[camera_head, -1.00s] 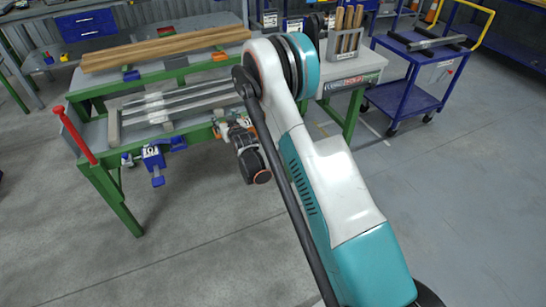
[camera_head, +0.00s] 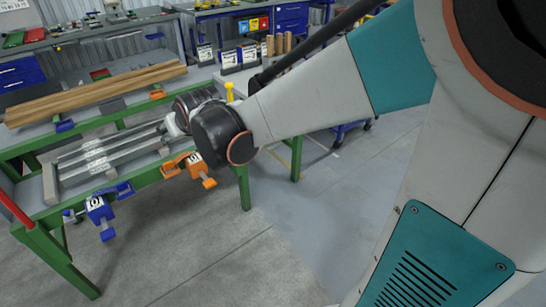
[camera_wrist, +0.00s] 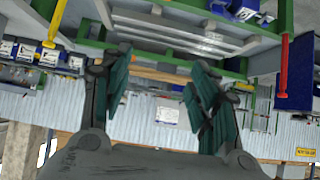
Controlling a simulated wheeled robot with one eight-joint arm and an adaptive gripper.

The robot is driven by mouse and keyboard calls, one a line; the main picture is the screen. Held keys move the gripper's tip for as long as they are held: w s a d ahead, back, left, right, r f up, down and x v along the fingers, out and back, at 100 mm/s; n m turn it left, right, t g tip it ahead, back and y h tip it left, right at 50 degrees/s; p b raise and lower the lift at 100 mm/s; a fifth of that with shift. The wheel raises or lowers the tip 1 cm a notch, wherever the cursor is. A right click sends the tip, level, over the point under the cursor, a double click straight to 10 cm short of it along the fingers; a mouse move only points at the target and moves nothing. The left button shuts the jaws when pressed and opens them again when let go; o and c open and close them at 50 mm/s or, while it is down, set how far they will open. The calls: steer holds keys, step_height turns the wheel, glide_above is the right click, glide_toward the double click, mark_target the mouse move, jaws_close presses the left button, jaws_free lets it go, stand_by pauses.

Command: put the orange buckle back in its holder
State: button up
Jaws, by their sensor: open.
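An orange buckle (camera_head: 190,168) is at the green table's near edge, just below my wrist in the head view. A second, smaller orange piece (camera_head: 157,94) sits on the far edge beside the wooden beams. I cannot tell which place is the holder. My gripper (camera_wrist: 158,76) is open and empty in the wrist view, with its teal fingers apart. In the head view my wrist hides most of it, above the table's right end. I cannot make out the orange buckle in the wrist view.
The green-framed table (camera_head: 133,178) carries grey metal bars (camera_head: 110,155) and wooden beams (camera_head: 95,95). A blue buckle (camera_head: 98,208) hangs at the near edge, another (camera_head: 65,126) at the far edge.

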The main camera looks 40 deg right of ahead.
steer(key=s+f+g, duration=0.1)
steer(key=s+g, duration=0.2)
steer(key=s, duration=2.4)
steer(key=shift+f, duration=0.25)
